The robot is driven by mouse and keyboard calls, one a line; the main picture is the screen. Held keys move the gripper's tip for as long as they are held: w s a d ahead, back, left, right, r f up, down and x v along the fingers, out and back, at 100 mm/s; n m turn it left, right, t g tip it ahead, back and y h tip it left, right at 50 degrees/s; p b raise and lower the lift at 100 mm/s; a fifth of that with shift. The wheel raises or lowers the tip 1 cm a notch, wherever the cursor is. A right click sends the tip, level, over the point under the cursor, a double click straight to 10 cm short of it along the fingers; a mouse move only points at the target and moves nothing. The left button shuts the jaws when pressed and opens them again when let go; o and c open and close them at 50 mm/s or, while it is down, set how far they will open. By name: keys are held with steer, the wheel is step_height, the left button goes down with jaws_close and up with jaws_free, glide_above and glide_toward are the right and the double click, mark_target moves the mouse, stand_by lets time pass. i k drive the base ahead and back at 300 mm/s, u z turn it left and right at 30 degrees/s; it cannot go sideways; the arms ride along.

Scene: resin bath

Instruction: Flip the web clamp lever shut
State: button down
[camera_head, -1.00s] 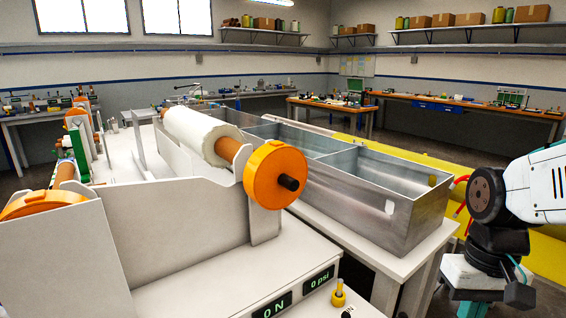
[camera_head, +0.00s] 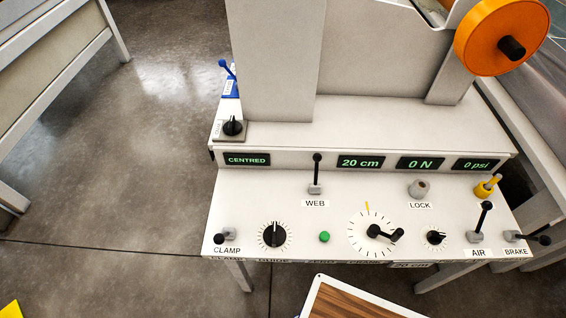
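The control panel (camera_head: 290,205) on the front of the white machine faces me. A lever marked CLAMP (camera_head: 225,237) is at its lower left; its black knob lies low, pointing left. A lever marked WEB (camera_head: 317,170) stands upright near the panel's upper middle, black knob on top. I cannot tell from the labels alone which of the two is the web clamp lever. My gripper is not in view.
The panel also carries a black dial (camera_head: 275,235), a green button (camera_head: 324,237), a crank (camera_head: 385,233), an upright AIR lever (camera_head: 483,220) and a BRAKE lever (camera_head: 530,239). A blue lever (camera_head: 228,70) stands behind at left. Bare floor (camera_head: 120,170) lies left of the machine.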

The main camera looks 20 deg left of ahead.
mark_target(317, 157)
steer(key=u, duration=1)
